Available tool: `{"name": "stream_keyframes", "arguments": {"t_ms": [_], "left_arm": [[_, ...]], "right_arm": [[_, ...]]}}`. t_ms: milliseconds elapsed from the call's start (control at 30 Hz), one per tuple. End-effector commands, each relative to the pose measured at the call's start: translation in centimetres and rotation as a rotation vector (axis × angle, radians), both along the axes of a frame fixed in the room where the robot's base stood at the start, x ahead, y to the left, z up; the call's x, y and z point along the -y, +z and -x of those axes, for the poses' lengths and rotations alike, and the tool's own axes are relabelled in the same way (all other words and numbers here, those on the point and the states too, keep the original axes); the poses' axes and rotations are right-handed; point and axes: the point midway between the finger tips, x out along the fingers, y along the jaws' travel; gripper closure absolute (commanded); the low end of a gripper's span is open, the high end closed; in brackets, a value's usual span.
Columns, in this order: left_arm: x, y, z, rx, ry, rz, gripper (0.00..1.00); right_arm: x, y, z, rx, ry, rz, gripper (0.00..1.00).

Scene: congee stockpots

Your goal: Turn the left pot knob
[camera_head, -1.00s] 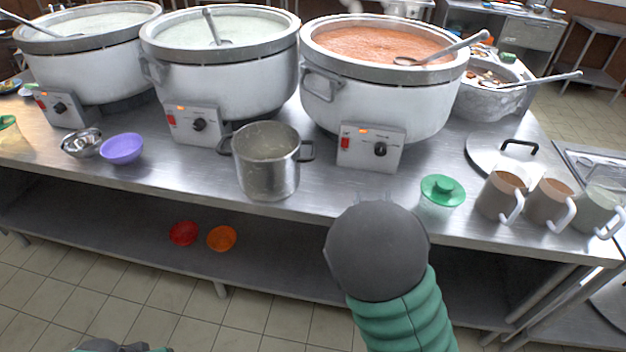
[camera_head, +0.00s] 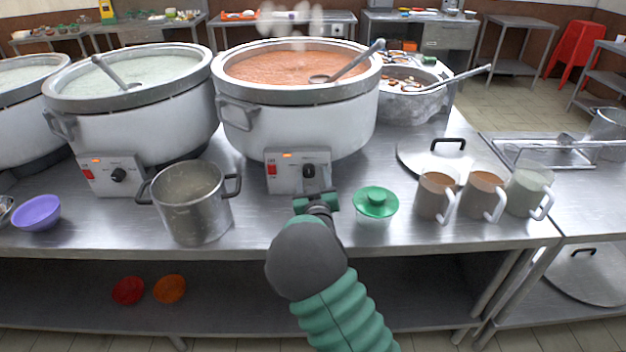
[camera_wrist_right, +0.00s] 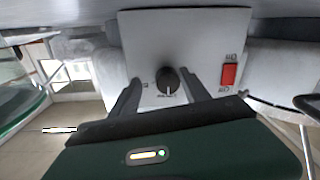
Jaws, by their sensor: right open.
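Three large white pots with front control boxes stand on the steel counter. The orange-soup pot (camera_head: 340,122) has a control box (camera_head: 285,180) with a red switch (camera_head: 272,172) and a black knob (camera_head: 309,170). My right gripper (camera_head: 316,194) is just in front of that box, open. In the right wrist view, the knob (camera_wrist_right: 168,81) shows between the open fingers (camera_wrist_right: 162,92), and I see no contact. The middle pot (camera_head: 140,128) has its own black knob (camera_head: 118,175), away from the gripper. The leftmost pot (camera_head: 20,115) is cut off and its knob is out of view.
A steel stockpot (camera_head: 197,212) stands left of my right gripper. A green-lidded jar (camera_head: 375,203) stands close on its right. Several mugs (camera_head: 437,194) and a flat lid (camera_head: 415,155) are farther right. A purple bowl (camera_head: 37,212) sits at the left.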

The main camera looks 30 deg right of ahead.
Motion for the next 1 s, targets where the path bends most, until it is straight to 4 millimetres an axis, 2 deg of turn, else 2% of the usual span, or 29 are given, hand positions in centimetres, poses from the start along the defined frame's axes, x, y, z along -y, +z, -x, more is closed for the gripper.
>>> {"name": "stream_keyframes", "arguments": {"t_ms": [133,500,567,1000], "left_arm": [[-0.03,-0.03,0.00,0.000,0.001,0.000,0.61],[-0.04,-0.03,0.00,0.000,0.001,0.000,0.61],[-0.04,-0.03,0.01,0.000,0.001,0.000,0.61],[-0.04,0.45,0.00,0.000,0.001,0.000,0.61]], "right_arm": [[-0.35,-0.07,0.03,-0.004,0.001,0.002,0.46],[-0.26,-0.17,-0.02,-0.003,0.005,-0.001,0.94],[-0.27,-0.18,-0.03,-0.004,0.004,0.000,1.00],[-0.25,-0.13,-0.06,-0.042,0.004,0.059,1.00]]}}
